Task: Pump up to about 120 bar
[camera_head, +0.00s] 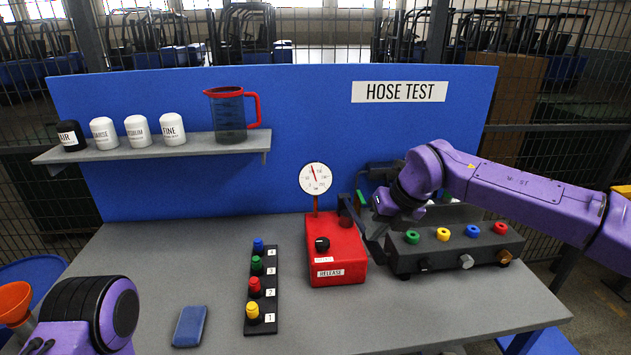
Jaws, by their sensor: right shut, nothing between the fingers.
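The red pump unit (337,250) stands on the grey bench, with a black knob and a label reading RELEASE on it. Its round white gauge (315,179) sits on a red post above it. The needle points nearly straight up, slightly left; the scale numbers are too small to read. My right gripper (366,222) is at the right side of the pump, by a dark part that may be its lever. It is shut and holds nothing. Whether it touches the pump I cannot tell. My left arm shows at the lower left, but its gripper is out of view.
A dark block (455,248) with coloured rings stands right of the pump. A black strip (262,290) with coloured plugs lies to the left, beside a blue pad (190,326). A shelf (160,150) holds several labelled canisters and a jug (230,115). The front middle bench is clear.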

